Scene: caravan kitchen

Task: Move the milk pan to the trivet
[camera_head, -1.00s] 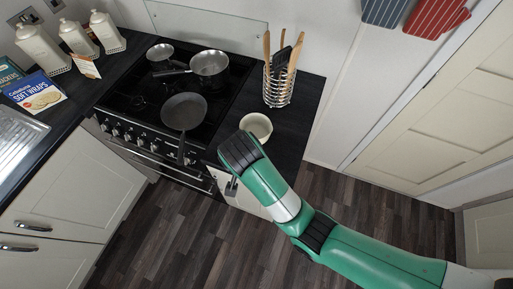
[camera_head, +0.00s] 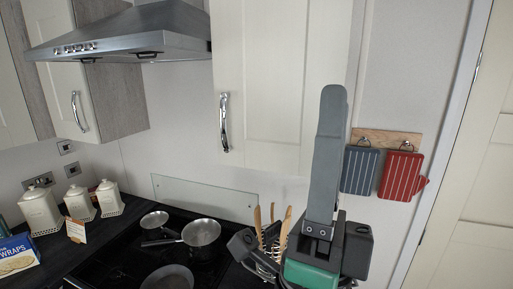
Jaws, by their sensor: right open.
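A steel saucepan (camera_head: 201,232), which looks like the milk pan, stands on the black hob (camera_head: 128,262) with its handle pointing left. A smaller pan (camera_head: 154,219) is behind its handle, and a dark frying pan (camera_head: 168,278) is in front, cut by the frame's lower edge. My right gripper (camera_head: 327,150) is raised, pointing up in front of the wall cupboard, to the right of the pans. It is open and holds nothing visible. I cannot make out a trivet. My left gripper is out of view.
A utensil rack (camera_head: 267,243) with wooden tools is partly hidden behind my right gripper. The cooker hood (camera_head: 130,35) overhangs the hob. Oven gloves (camera_head: 400,175) hang at right. White canisters (camera_head: 78,203) and a wraps box (camera_head: 17,256) stand at left.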

